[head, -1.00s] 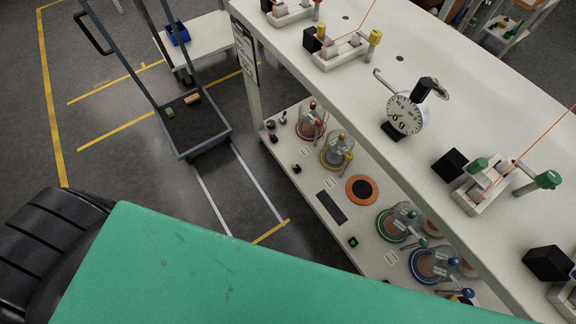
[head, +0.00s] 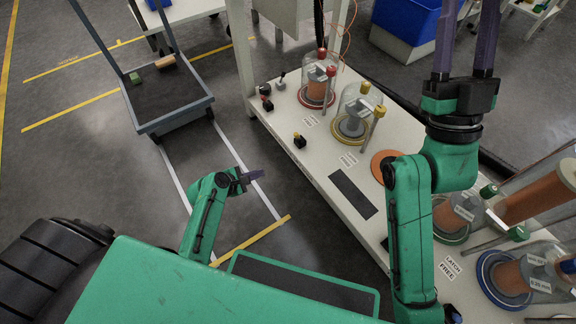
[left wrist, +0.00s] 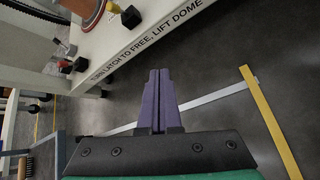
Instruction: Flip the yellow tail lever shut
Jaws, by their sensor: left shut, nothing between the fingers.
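I cannot pick out a yellow tail lever for certain. On the low shelf a clear dome on a yellow ring (head: 349,126) has a post with a yellow knob (head: 380,111) beside it and a yellow cap (head: 365,87) on top. My left gripper (head: 255,176) is shut and empty, over the floor left of the shelf and apart from everything. Its purple fingers (left wrist: 159,100) lie together in the left wrist view, below the shelf edge. My right gripper (head: 465,38) points up at the right of the head view, its fingers apart and empty.
The shelf (head: 310,170) also holds a red-ringed dome (head: 318,88), a blue-ringed dome (head: 515,278), an orange disc (head: 384,165) and small black blocks. A cart (head: 170,100) stands at left. A blue bin (head: 405,25) is at the back. The floor around the left gripper is clear.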

